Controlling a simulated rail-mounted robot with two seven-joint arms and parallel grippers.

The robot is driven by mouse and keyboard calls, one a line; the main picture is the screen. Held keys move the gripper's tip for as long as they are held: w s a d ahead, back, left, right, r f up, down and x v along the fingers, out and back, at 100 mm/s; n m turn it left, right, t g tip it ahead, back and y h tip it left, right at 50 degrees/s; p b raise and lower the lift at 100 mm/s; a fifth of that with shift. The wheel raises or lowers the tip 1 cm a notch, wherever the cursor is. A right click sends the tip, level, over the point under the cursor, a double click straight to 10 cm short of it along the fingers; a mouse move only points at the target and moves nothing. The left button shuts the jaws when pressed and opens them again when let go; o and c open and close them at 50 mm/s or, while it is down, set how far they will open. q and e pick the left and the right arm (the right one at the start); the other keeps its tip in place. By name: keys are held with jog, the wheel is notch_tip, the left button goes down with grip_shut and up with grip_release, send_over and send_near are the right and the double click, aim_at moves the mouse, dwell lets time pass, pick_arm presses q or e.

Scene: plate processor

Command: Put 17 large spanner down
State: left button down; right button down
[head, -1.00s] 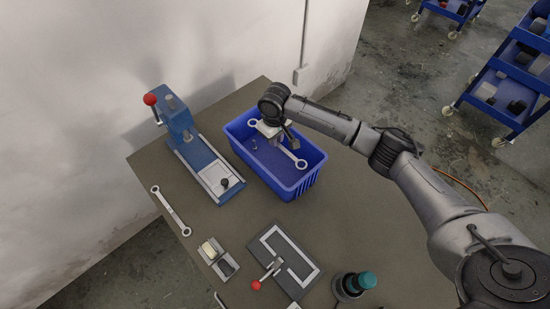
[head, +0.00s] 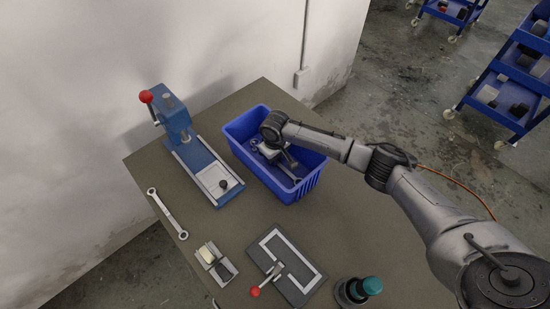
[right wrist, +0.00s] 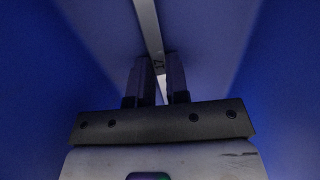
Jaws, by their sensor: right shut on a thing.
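My right gripper (head: 283,160) is down inside the blue bin (head: 311,183) on the table. It is shut on the 17 large spanner (head: 294,178), whose ends show on either side of the gripper in the head view. In the right wrist view the spanner (right wrist: 150,28) runs between the two fingers (right wrist: 160,75), with a mark like 17 near the grip. The bin's blue walls surround it there. I cannot tell whether the spanner touches the bin floor. My left gripper is not in view.
Another spanner (head: 167,213) lies at the table's left edge. A blue press with a red knob (head: 146,97) stands left of the bin. A dark plate with a white frame (head: 296,282), a small block holder (head: 216,264) and a teal-topped item (head: 371,286) stand in front.

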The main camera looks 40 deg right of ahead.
jog(key=shift+r, duration=0.1)
jog(key=c, duration=1.1)
grip_release()
notch_tip(320, 180, up, 12)
jog(key=p, duration=0.3)
